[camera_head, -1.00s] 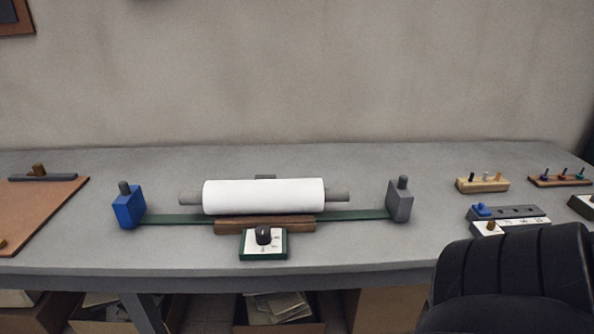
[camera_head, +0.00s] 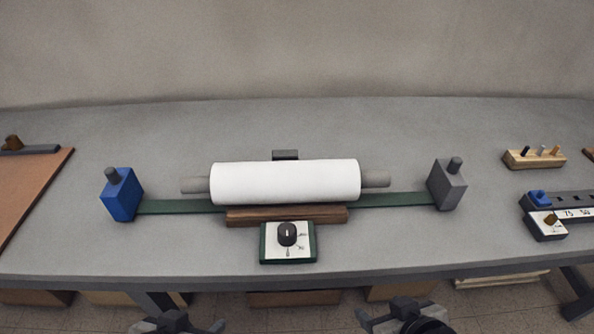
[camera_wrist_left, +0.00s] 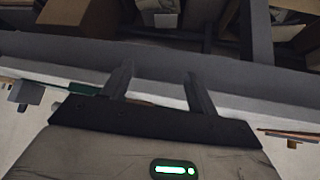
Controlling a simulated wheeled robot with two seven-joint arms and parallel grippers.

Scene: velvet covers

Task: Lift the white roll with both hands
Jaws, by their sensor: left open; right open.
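The white roll (camera_head: 285,182) lies level on the table, with a grey end sticking out on each side. My left gripper (camera_head: 178,324) shows at the bottom edge of the head view, in front of the table and well apart from the roll. In the left wrist view its two fingers (camera_wrist_left: 155,80) are spread with nothing between them. My right gripper (camera_head: 388,318) is also at the bottom edge, open and empty, below the table's front edge.
A blue block (camera_head: 122,196) and a grey block (camera_head: 447,186) stand at the strip's ends. A dial box (camera_head: 288,243) sits in front of the roll. A brown board (camera_head: 30,190) lies left; a wooden peg block (camera_head: 534,159) stands right. The table's front edge (camera_head: 200,277) lies between grippers and roll.

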